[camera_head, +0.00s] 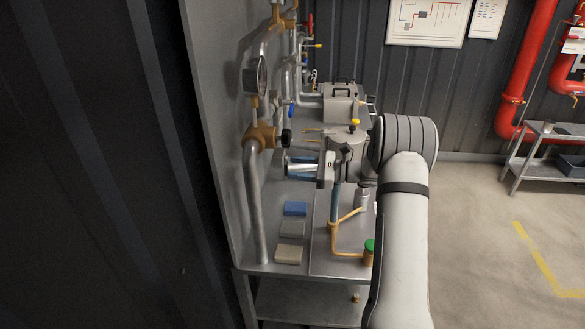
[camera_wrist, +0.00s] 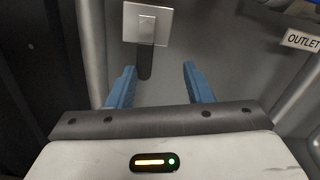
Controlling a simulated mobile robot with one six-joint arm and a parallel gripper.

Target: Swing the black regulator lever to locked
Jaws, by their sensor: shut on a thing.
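The black regulator lever (camera_wrist: 145,63) hangs down from a square metal plate (camera_wrist: 150,22) in the wrist view. Its lower end lies between the two blue fingers of my gripper (camera_wrist: 158,78), nearer the left finger. A gap shows at the right finger, and I cannot see where the jaws touch. In the head view my gripper (camera_head: 290,165) points left toward the upright pipe, just below a brass fitting (camera_head: 260,137) with a black knob (camera_head: 286,137). The lever cannot be made out clearly there.
Blue (camera_head: 295,208), grey (camera_head: 292,229) and beige (camera_head: 289,254) blocks lie on the bench below. Open floor lies to the right.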

